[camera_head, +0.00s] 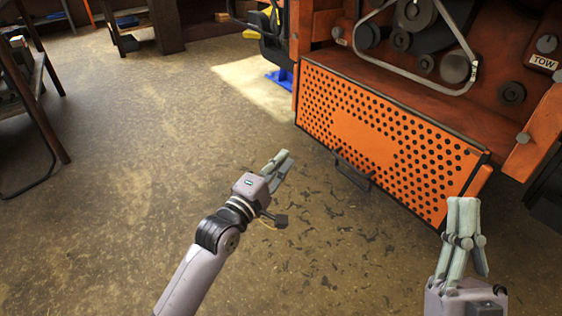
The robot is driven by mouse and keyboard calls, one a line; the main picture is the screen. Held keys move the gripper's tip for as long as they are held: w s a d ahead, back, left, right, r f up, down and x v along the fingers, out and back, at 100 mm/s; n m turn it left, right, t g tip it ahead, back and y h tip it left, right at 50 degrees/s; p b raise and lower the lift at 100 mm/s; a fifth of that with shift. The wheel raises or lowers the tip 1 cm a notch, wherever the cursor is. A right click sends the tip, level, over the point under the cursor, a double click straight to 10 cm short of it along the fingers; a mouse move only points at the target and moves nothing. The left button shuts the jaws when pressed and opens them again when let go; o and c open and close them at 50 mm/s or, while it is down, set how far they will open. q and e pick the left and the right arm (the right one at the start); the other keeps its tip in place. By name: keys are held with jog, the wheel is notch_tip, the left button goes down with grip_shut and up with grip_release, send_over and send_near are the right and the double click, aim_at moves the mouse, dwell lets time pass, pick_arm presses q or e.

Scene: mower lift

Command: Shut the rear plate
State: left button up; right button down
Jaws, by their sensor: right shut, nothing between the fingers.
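The rear plate (365,134) is an orange panel with many black round holes and a dark frame, low on the orange machine. It is open: the belt and pulleys above it are uncovered. A black bar handle (352,176) shows at its lower edge. My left gripper (286,158) is over the floor, left of the plate and handle, apart from both in the picture. Its fingers lie close together, seen edge-on, and any gap is unclear. My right gripper (463,203) is shut and empty, pointing up in front of the plate's lower right corner.
A belt (350,42) and pulleys (454,68) fill the exposed bay, beside a TOW label (543,62). A blue jack-like stand (281,77) is behind the machine's left side. A dark table (28,85) stands far left. The floor (130,180) between is clear.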

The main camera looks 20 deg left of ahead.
pick_arm(q)
grip_shut()
dwell(0.4)
dwell(0.4)
pick_arm(e)
jog(key=w+a+f+m+g+y, duration=0.1)
jog(key=w+f+m+g+y, duration=0.35)
jog(key=f, duration=0.75)
jog(key=w+f+m+g+y, duration=0.1)
jog(key=w+f+g+y, duration=0.1)
jog(key=w+f+g, duration=0.55)
jog(key=w+d+f+m+h, duration=0.1)
jog(key=w+d+f+m, duration=0.2)
jog(key=d+f, duration=0.35)
jog(key=w+d+f+m+h, duration=0.2)
jog(key=w+d+f+m, duration=0.1)
jog(key=d, duration=0.6)
jog(key=w+d+f+m+h, duration=0.1)
jog(key=w+d+f+m, duration=0.2)
jog(key=d, duration=0.4)
jog(key=f+x, duration=0.1)
jog(key=x, duration=0.8)
jog(key=shift+s+a+r+t, duration=0.1)
jog(key=shift+s+a+t, duration=0.1)
jog(key=shift+s+a, duration=0.5)
jog(key=shift+s+a+t, duration=0.2)
jog(key=shift+s+a, duration=0.35)
jog(key=shift+s, duration=0.3)
